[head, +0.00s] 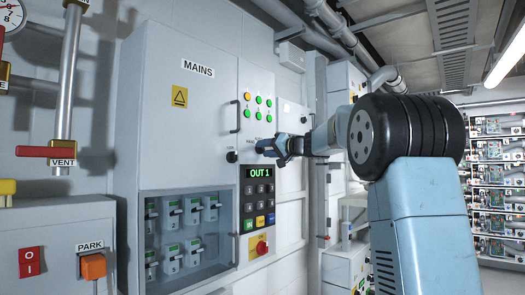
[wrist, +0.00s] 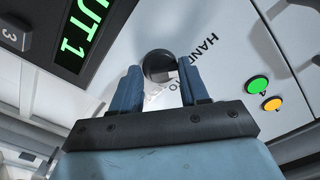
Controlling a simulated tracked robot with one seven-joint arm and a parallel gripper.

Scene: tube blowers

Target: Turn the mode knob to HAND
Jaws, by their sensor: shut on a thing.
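My gripper (head: 268,146) reaches the panel right of the MAINS door in the head view and hides the mode knob there. In the wrist view, the dark round mode knob (wrist: 158,63) sits between the two blue fingertips of my gripper (wrist: 163,70), which is shut on it. The word HAND (wrist: 209,46) is printed to the right of the knob. Part of another label (wrist: 171,81) shows below the knob, between the fingers. I cannot tell which way the knob points.
A lit OUT 1 display (head: 261,173) and keypad (head: 259,198) lie just below my gripper. Green and yellow lamps (head: 258,107) are above it. A black round fitting (head: 232,156) and a door handle (head: 235,116) are to its left. A red rotary switch (head: 262,247) is lower down.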

